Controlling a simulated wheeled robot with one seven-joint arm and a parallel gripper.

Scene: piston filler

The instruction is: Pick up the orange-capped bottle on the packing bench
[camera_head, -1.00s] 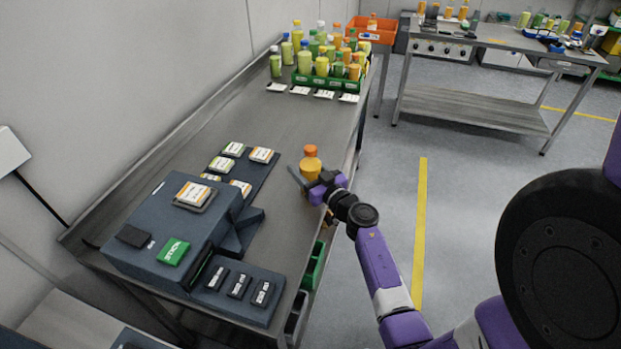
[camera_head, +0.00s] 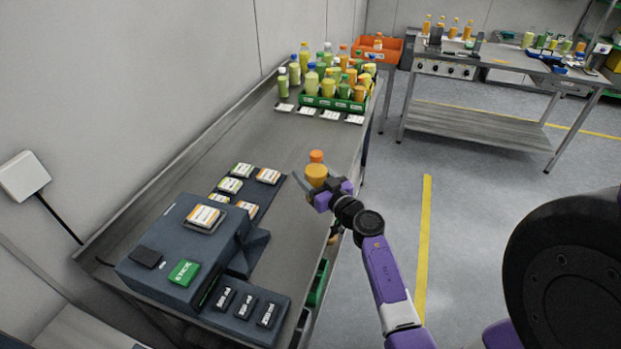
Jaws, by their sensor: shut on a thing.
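The orange-capped bottle (camera_head: 316,172) has an orange cap and a yellow-orange body. It is upright over the right side of the packing bench (camera_head: 262,140). My gripper (camera_head: 315,184) reaches it from the lower right and is shut on its body. The fingers and the purple gripper body hide the bottle's lower part. I cannot tell whether its base touches the bench top.
A dark device (camera_head: 170,245) with cards and labels stands at the bench's near end. A green crate (camera_head: 335,103) of bottles stands at the far end, with an orange bin (camera_head: 375,45) behind. The bench middle is clear. Another steel table (camera_head: 480,120) stands at the back right.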

